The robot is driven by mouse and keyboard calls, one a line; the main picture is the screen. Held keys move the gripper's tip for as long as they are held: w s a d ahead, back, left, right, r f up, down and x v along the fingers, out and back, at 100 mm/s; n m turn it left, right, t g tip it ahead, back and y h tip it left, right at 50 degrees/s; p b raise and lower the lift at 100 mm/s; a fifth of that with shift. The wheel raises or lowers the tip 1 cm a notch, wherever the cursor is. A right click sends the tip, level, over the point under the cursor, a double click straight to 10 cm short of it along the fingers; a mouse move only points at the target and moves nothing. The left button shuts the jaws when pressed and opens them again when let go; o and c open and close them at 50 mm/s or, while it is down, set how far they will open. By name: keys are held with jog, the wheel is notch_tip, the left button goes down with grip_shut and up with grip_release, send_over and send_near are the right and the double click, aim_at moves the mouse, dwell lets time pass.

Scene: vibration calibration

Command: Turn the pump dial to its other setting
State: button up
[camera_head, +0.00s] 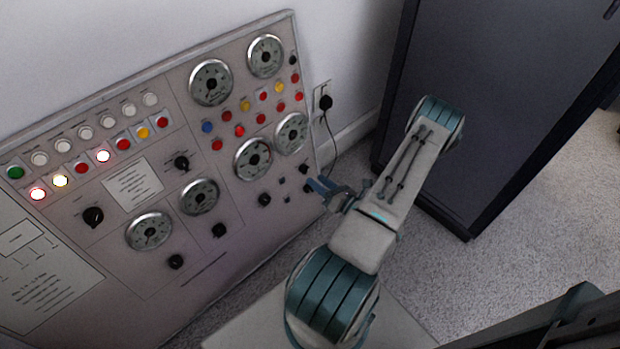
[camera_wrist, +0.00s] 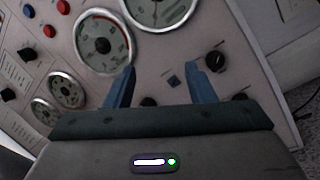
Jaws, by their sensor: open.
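The labels are too small to tell which is the pump dial. My gripper (camera_head: 318,186) is open and empty in front of the panel's lower right part. In the wrist view its blue fingers (camera_wrist: 160,72) stand apart, with a small dark square knob (camera_wrist: 173,81) between them and a black dial (camera_wrist: 216,61) just right of the right finger.
Round gauges (camera_head: 253,158) and rows of coloured buttons (camera_head: 121,144) cover much of the panel. A wall socket with a black plug (camera_head: 326,102) is right of it. A tall dark cabinet (camera_head: 480,100) stands at the right. Carpet (camera_head: 560,210) is clear in front of the cabinet.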

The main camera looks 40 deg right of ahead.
aim_at(308, 168)
jog(key=s+d+f+m+h+b, duration=0.25)
jog(key=f+m+h, duration=0.25)
jog(key=f, duration=0.3)
jog(key=w, duration=0.4)
jog(key=w+d+b, duration=0.1)
jog(key=w, duration=0.3)
jog(key=w+b, duration=0.1)
jog(key=w, duration=0.3)
jog(key=shift+w+d+r, duration=0.25)
jog(key=shift+w+d, duration=0.1)
jog(key=shift+w, duration=0.05)
jog(key=c, duration=1)
